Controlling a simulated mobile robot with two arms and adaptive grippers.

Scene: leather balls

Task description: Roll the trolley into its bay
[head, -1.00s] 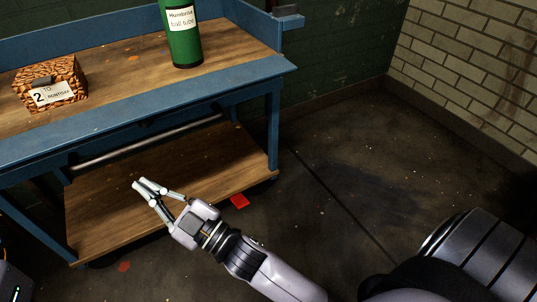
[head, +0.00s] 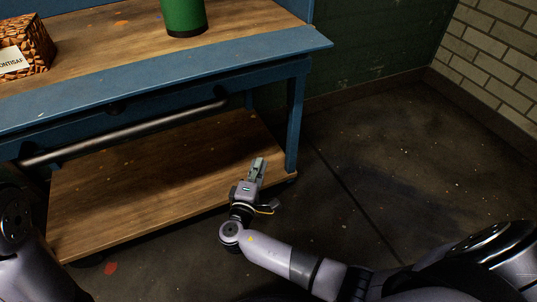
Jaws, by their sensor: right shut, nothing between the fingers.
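The trolley is a blue-framed cart with a wooden top (head: 108,46), a wooden lower shelf (head: 130,190) and a metal push bar (head: 130,135) along its near side. Its near right leg (head: 297,115) stands left of a floor seam. My right gripper (head: 258,166) is shut and empty, pointing away from me, in front of the lower shelf's right part, below the push bar's level and apart from the bar. I cannot tell whether it touches the shelf. Part of my left arm shows at the lower left, but its gripper is out of view.
A green tube (head: 184,15) and a brown patterned box (head: 24,45) with a white label stand on the trolley's top. A red mark (head: 110,268) lies on the floor before the trolley. Dark floor (head: 400,165) is clear at right, up to the brick wall (head: 495,60).

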